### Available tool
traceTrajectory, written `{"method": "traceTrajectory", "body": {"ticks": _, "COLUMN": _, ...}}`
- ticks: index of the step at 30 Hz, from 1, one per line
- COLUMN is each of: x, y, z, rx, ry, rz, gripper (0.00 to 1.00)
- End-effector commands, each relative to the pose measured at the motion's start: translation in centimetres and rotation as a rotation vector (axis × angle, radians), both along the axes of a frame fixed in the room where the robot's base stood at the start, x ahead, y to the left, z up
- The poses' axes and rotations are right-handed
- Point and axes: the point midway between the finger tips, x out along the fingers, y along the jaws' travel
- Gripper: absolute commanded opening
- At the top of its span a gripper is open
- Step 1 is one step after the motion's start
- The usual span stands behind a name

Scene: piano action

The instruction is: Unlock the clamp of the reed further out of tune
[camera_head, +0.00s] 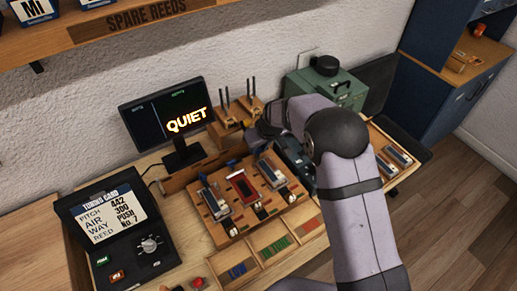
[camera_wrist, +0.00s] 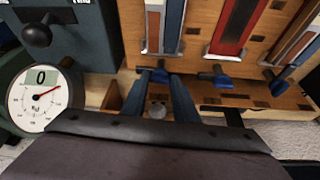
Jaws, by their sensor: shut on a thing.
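The reed block (camera_head: 221,211) on the bench carries a left reed (camera_head: 213,200), a red middle reed (camera_head: 242,187) and a right reed (camera_head: 271,172). Blue clamp levers are at the reeds' ends in the wrist view: the left lever (camera_wrist: 160,75), the middle lever (camera_wrist: 215,76) and the right lever (camera_wrist: 277,82). My gripper (camera_wrist: 162,84) is shut with its two fingers around the left lever, at the end of a blue reed (camera_wrist: 172,30). In the head view my arm largely hides the gripper. The lever's locked state cannot be told.
A monitor (camera_head: 166,112) reads QUIET. A tuning card (camera_head: 108,211) stands at the left with a knob (camera_head: 150,243). A green box (camera_head: 328,90) stands behind my arm. A round gauge (camera_wrist: 40,98) shows 0. A divided tray (camera_head: 270,262) lies in front of the block.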

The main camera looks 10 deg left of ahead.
Motion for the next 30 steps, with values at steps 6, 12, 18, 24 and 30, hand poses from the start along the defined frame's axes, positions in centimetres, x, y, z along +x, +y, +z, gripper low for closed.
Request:
{"method": "traceTrajectory", "body": {"ticks": 6, "x": 0.15, "y": -0.11, "z": -0.2, "rx": 0.002, "ry": -0.002, "rz": 0.087, "gripper": 0.04}}
{"method": "traceTrajectory", "body": {"ticks": 12, "x": 0.09, "y": -0.1, "z": 0.02, "rx": 0.001, "ry": -0.002, "rz": 0.101, "gripper": 0.04}}
{"method": "traceTrajectory", "body": {"ticks": 18, "x": 0.09, "y": -0.09, "z": 0.04, "rx": 0.0, "ry": -0.003, "rz": 0.101, "gripper": 0.39}}
{"method": "traceTrajectory", "body": {"ticks": 24, "x": 0.09, "y": -0.08, "z": 0.03, "rx": 0.0, "ry": -0.002, "rz": 0.1, "gripper": 0.45}}
{"method": "traceTrajectory", "body": {"ticks": 30, "x": 0.06, "y": -0.12, "z": 0.17, "rx": 0.001, "ry": -0.003, "rz": 0.099, "gripper": 0.45}}
